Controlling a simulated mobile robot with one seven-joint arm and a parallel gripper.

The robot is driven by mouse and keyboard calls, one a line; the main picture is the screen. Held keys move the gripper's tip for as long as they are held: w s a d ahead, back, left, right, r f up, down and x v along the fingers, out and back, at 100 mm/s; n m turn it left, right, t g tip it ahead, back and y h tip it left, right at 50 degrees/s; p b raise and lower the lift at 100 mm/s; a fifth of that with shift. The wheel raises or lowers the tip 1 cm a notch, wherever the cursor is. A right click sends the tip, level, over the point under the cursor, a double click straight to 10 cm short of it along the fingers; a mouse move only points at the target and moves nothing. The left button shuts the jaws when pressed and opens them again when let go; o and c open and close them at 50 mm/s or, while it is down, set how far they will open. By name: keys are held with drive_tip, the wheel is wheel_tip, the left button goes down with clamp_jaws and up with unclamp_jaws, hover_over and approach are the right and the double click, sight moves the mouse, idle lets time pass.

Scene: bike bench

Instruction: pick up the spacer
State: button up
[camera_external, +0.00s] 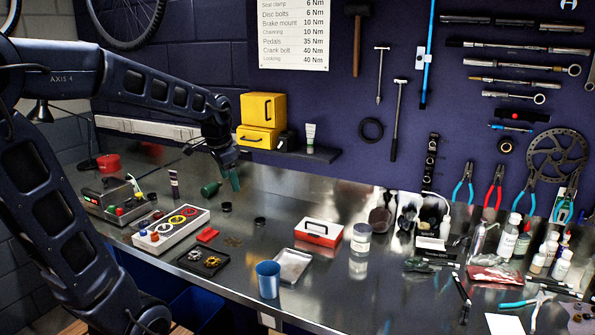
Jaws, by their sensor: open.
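My gripper (232,180) hangs over the back left of the steel bench, fingers pointing down, open. No object shows between its fingers. Two small dark round pieces, one (226,207) below the gripper and another (260,221) to its right, lie on the bench. Either could be the spacer; they are too small to tell. A black tray (205,262) nearer the front holds small yellowish and dark ring-like parts. A white case (171,246) with coloured rings and knobs stands to its left.
The steel bench (345,276) also carries a green bottle (210,189) close to my gripper, a blue cup (268,280), a silver tray (293,265), a red-and-white box (319,232) and a jar (361,238). Bottles and tools crowd the right side. Yellow boxes (262,120) stand behind.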

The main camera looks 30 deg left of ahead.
drive_tip(key=w+a+f+m+g, duration=0.1)
drive_tip(key=w+a+f+m, duration=0.15)
drive_tip(key=w+f, duration=0.5)
drive_tip(key=w+a+f+m+g, duration=0.15)
drive_tip(key=w+f+m, duration=0.25)
drive_tip(key=w, duration=0.6)
drive_tip(key=w+a+f+m, duration=0.35)
drive_tip(key=w+f, duration=0.25)
drive_tip(key=w, duration=0.2)
wheel_tip(320, 180, down, 11)
drive_tip(key=shift+d+r, duration=0.15)
drive_tip(key=c, duration=1)
